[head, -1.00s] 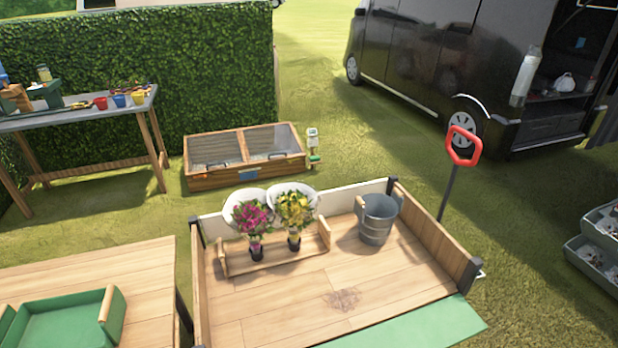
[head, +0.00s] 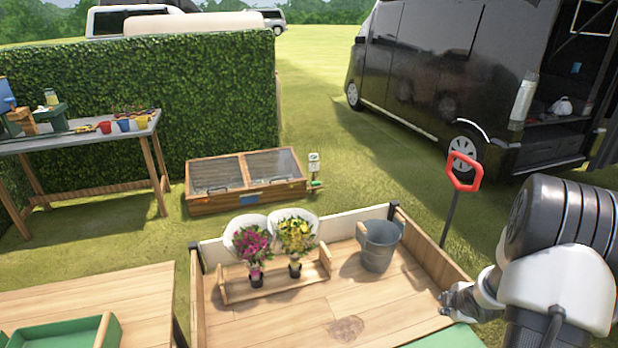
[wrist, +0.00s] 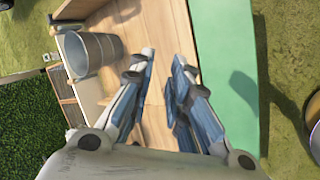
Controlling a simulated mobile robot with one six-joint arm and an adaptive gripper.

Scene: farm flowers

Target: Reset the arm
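My gripper (wrist: 162,75) is open and empty in the wrist view, with its two blue-padded fingers apart above the wooden floor of the cart. In the head view my gripper (head: 449,300) and arm show at the lower right, near the cart's right wall; the finger opening is too small to judge there. The wooden cart (head: 300,318) holds a grey metal bucket (head: 380,245) at its back right. Two wrapped bouquets, one pink (head: 252,246) and one yellow (head: 296,238), stand upright in a wooden rack (head: 275,285). The bucket also shows in the wrist view (wrist: 92,54).
A red-handled post (head: 464,172) stands behind the cart's right side. A table with a green tray (head: 62,335) is at lower left. A cold frame (head: 245,182), a workbench (head: 85,138), a hedge and a black van (head: 440,70) stand farther back. Grass between them is open.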

